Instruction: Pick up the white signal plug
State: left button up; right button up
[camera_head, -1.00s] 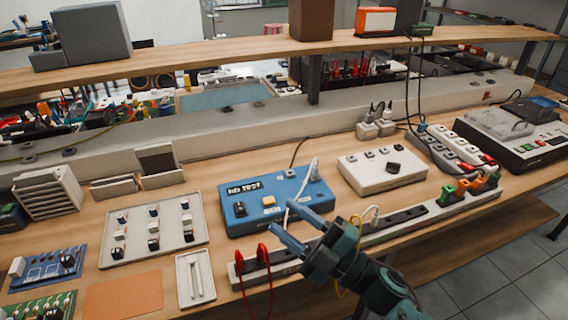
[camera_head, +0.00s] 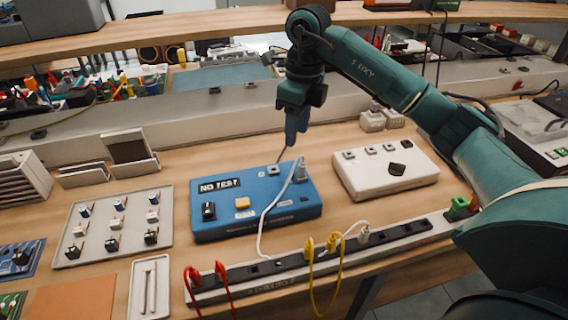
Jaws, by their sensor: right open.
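A white plug (camera_head: 301,170) stands upright at the right end of the blue test box (camera_head: 225,215), and its white cable loops down over the box to the front. Another white plug (camera_head: 363,234) sits in the long socket strip (camera_head: 285,268). I cannot tell from the picture which one is the signal plug. My right gripper (camera_head: 292,138) points down above the back right of the blue box, apart from both plugs. It is open and nothing shows in it; its fingers overlap in this view. My left gripper is not in view.
Yellow plugs (camera_head: 320,243) and red plugs (camera_head: 207,276) with looping cables stand in the strip. A white box (camera_head: 385,176) is right of the blue box. A grey tray of switches (camera_head: 117,226) lies left. The shelf (camera_head: 190,27) runs above the bench.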

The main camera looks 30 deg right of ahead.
jog(key=d+r, duration=0.1)
jog(key=d, duration=0.1)
jog(key=h, duration=0.1)
send_over(303, 164)
notch_tip(303, 164, down, 7)
jog(key=shift+a+f, duration=0.15)
jog(key=shift+f+p, duration=0.45)
jog(key=shift+f, duration=2.25)
jog(key=shift+c, duration=0.2)
grip_shut()
